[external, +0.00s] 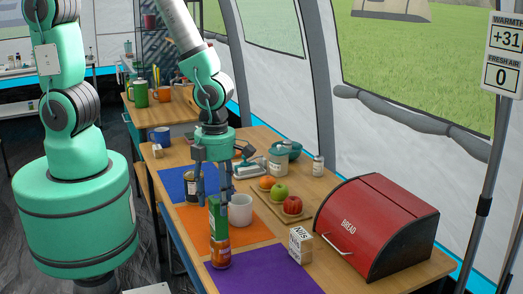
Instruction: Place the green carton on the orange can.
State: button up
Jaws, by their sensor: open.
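The green carton (215,215) is upright, and its lower end meets the top of the orange can (221,254). It appears to stand on the can, though a single view leaves the exact contact unclear. The can is upright near the front edge of the table, where the orange and purple mats meet. My gripper (213,197) points down with its fingers apart, at and just above the carton's top. I cannot tell whether a finger touches the carton.
A white mug (240,210) stands close to the right of the carton. A dark can (192,187) is behind on the blue mat (172,180). A NUTS box (300,244), a fruit board (290,215) and a red bread box (372,230) are to the right. The purple mat (262,274) is mostly clear.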

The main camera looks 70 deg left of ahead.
notch_tip(320, 180, up, 9)
jog(key=shift+p, duration=0.8)
jog(key=shift+w+r, duration=0.15)
jog(key=shift+r, duration=0.1)
jog(key=w+a+r+n+t+h, duration=0.1)
jog(key=a+r+n, duration=0.5)
jog(key=r+n, duration=0.25)
jog(key=w+a+r+n+t, duration=0.1)
jog(key=a+r+n+t, duration=0.1)
jog(key=a+r+n, duration=0.55)
jog(key=s+a+r+n+t, duration=0.1)
jog(key=s+a+r+n, duration=0.2)
jog(key=n, duration=0.7)
jog(key=s+a+r+n+t, duration=0.1)
jog(key=s+a+r+n, duration=0.2)
jog(key=a+r+n, duration=0.3)
notch_tip(320, 180, up, 4)
jog(key=n, duration=0.4)
jog(key=shift+s+a+t+y, duration=0.25)
jog(key=shift+a+t+y, duration=0.05)
jog(key=shift+a+y, duration=0.1)
